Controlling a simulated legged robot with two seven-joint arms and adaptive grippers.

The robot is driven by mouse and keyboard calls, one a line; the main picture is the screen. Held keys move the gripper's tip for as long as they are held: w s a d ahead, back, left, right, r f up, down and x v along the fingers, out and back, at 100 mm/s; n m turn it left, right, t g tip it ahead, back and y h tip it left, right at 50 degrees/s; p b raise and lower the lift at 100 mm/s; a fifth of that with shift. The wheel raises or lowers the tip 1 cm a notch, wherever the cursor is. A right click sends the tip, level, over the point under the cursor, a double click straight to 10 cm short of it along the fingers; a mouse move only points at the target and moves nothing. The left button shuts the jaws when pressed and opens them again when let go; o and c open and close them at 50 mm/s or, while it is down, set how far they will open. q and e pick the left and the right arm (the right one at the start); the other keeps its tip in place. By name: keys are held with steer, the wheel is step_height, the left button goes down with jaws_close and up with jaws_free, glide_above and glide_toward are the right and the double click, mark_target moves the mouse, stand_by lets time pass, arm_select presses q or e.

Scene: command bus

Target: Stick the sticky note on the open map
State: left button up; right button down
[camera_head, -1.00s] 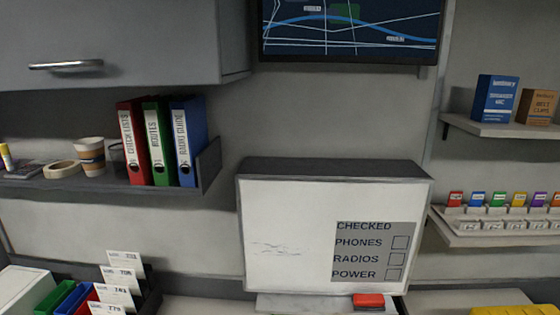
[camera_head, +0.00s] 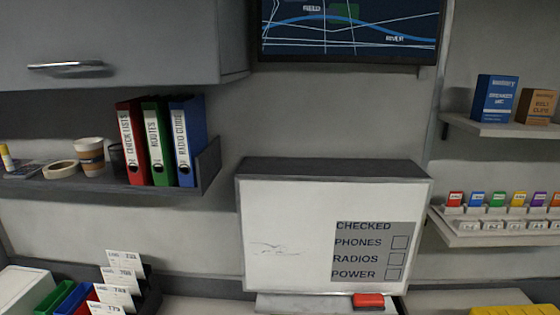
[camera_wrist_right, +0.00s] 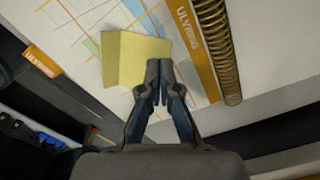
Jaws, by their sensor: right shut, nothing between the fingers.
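In the right wrist view, a yellow sticky note (camera_wrist_right: 137,53) lies over the open map (camera_wrist_right: 187,83). It shows as two yellow faces, and I cannot tell whether it is one creased sheet or two overlapping ones. The map is white with coloured lines and an orange band along its right side. My right gripper (camera_wrist_right: 158,92) is shut and empty, with its fingertips at the note's lower right edge. I cannot tell whether they touch it. The note, map and both grippers are out of the head view.
A spiral coil (camera_wrist_right: 217,50) runs along the map's right side. The head view shows a whiteboard (camera_head: 285,215) with a checklist, a shelf of binders (camera_head: 160,140), a wall screen (camera_head: 350,30) and card racks (camera_head: 120,285) at lower left.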

steer(key=shift+f+b, duration=0.8)
steer(key=shift+f, duration=0.25)
stand_by(0.4)
steer(key=shift+r, duration=0.1)
stand_by(0.4)
steer(key=shift+r+p, duration=1.65)
steer(key=shift+r, duration=0.8)
